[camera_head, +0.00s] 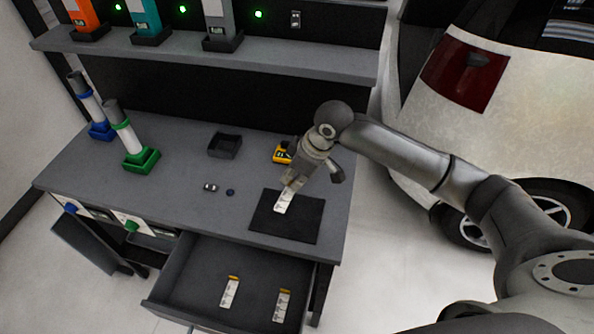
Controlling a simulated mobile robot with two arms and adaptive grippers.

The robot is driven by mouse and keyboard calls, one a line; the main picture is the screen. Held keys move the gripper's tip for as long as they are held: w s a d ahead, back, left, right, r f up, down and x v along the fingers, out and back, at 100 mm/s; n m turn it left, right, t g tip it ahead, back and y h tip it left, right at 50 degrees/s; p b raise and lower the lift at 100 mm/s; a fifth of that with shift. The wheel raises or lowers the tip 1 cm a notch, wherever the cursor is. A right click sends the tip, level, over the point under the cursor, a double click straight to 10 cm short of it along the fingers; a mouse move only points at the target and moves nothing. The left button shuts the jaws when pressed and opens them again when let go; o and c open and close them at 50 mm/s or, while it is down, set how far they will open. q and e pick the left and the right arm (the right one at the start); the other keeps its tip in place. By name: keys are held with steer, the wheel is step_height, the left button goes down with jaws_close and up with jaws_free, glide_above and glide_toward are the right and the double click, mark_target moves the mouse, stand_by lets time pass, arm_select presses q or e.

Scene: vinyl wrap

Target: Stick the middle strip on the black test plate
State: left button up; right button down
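The black test plate (307,222) lies flat near the front right of the grey workbench. My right gripper (292,184) points down over the plate's back edge. It appears shut on the upper end of a white strip (283,203) with dark print. The strip is over the plate's back middle; I cannot tell whether it touches the surface. Two similar white strips with yellow ends, a left one (230,293) and a right one (281,306), lie in the open drawer with a gap between them. My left gripper is not in view.
A yellow device (282,153) and a black open box (225,145) stand behind the plate. Two small items (211,187) lie to its left. Green (141,160) and blue (101,131) holders stand further left. The open drawer (194,262) juts out in front; a white car (541,105) is at right.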

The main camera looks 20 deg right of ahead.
steer(key=n+p, duration=0.1)
steer(key=p, duration=0.1)
arm_select(q)
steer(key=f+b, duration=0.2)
steer(key=b, duration=0.2)
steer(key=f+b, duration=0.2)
steer(key=b, duration=0.2)
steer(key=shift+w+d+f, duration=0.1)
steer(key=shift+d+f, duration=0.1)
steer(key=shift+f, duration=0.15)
arm_select(e)
glide_above(294, 203)
steer(key=shift+n, duration=0.4)
step_height(294, 203, down, 7)
steer(key=shift+f, duration=0.1)
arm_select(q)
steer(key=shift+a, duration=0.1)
arm_select(e)
steer(key=shift+f, duration=0.75)
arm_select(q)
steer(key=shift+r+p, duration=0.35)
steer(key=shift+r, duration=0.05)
arm_select(e)
steer(key=shift+s+f, duration=0.15)
steer(key=shift+f, duration=0.05)
stand_by(1.4)
